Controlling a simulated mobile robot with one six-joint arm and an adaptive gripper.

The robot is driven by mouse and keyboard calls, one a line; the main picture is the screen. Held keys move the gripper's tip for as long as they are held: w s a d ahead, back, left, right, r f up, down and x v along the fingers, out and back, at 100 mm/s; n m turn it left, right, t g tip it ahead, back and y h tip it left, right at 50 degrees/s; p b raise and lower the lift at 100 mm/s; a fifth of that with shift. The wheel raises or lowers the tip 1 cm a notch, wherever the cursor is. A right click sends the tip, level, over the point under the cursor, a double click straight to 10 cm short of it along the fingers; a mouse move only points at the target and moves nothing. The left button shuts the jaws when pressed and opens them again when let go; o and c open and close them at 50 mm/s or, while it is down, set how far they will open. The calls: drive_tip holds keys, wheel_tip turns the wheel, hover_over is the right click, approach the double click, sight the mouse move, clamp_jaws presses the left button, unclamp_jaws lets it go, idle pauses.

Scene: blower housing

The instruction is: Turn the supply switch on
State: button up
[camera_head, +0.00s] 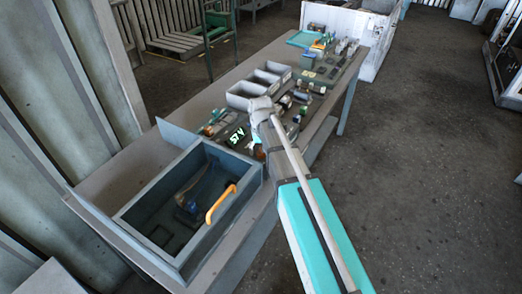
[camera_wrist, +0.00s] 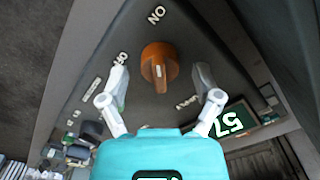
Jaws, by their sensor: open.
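The supply switch is an orange-brown rotary knob (camera_wrist: 158,63) on a dark panel (camera_wrist: 205,35), seen in the wrist view. White "ON" lettering is above it in the picture, and a second label, probably "OFF", is to its left. A pale mark shows on the knob's ridge, which runs roughly up and down in the picture. My gripper (camera_wrist: 160,80) is open, with one finger on each side of the knob and gaps visible between. Contact is not visible. In the head view my wrist hides most of the panel around the knob.
A green-lit display (camera_head: 237,137) sits on the panel; it also shows in the wrist view (camera_wrist: 229,121). Grey bins (camera_head: 247,94) and small parts stand behind along the bench. The floor at right is clear.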

sight(260, 152)
drive_tip(key=n, duration=0.4)
drive_tip(key=shift+a, duration=0.1)
drive_tip(key=n, duration=0.4)
drive_tip(key=shift+s+a+n, duration=0.1)
drive_tip(key=shift+n, duration=0.3)
drive_tip(key=n, duration=0.4)
drive_tip(key=shift+s+n, duration=0.1)
drive_tip(key=shift+n, duration=0.2)
drive_tip(key=n, duration=0.4)
drive_tip(key=shift+s, duration=0.1)
wheel_tip(260, 152, up, 14)
drive_tip(key=p, duration=1.4)
drive_tip(key=s+d+f+m+b, duration=0.4)
drive_tip(key=s+d+m, duration=0.1)
drive_tip(key=s+m, duration=0.3)
drive_tip(key=s+d+f+m+b, duration=0.4)
drive_tip(key=s+m, duration=0.4)
drive_tip(key=m, duration=0.3)
drive_tip(key=shift+s+d+f+b, duration=0.15)
drive_tip(key=shift+d+f+b, duration=0.3)
drive_tip(key=shift+d, duration=0.35)
